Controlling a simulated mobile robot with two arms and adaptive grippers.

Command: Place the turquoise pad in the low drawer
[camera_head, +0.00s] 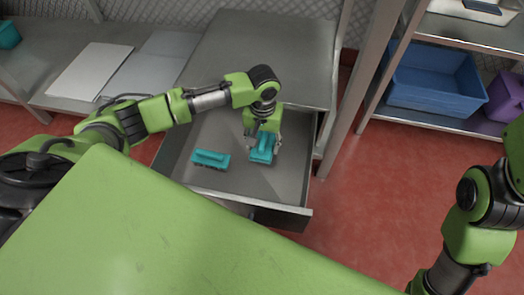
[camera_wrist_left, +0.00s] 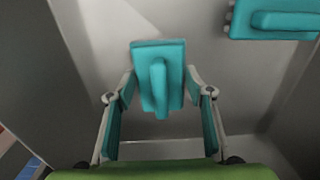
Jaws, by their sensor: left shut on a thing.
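The turquoise pad (camera_head: 261,152) is inside the open low drawer (camera_head: 285,195), toward its right side. It has a raised bar-shaped handle. My left gripper (camera_head: 263,141) reaches down into the drawer and is shut on this pad. In the left wrist view the pad (camera_wrist_left: 146,52) sits between the two fingers (camera_wrist_left: 160,92), with its handle pointing toward me. I cannot tell whether its underside touches the drawer floor. A second turquoise pad (camera_head: 210,158) lies in the drawer to the left, and it shows at the top right of the left wrist view (camera_wrist_left: 275,22). My right gripper is out of view.
A grey worktop (camera_head: 265,50) stands above and behind the drawer. A shelf on the right holds a blue bin (camera_head: 435,80) and a purple container (camera_head: 505,98). Pale boards (camera_head: 90,70) lie on a surface at left.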

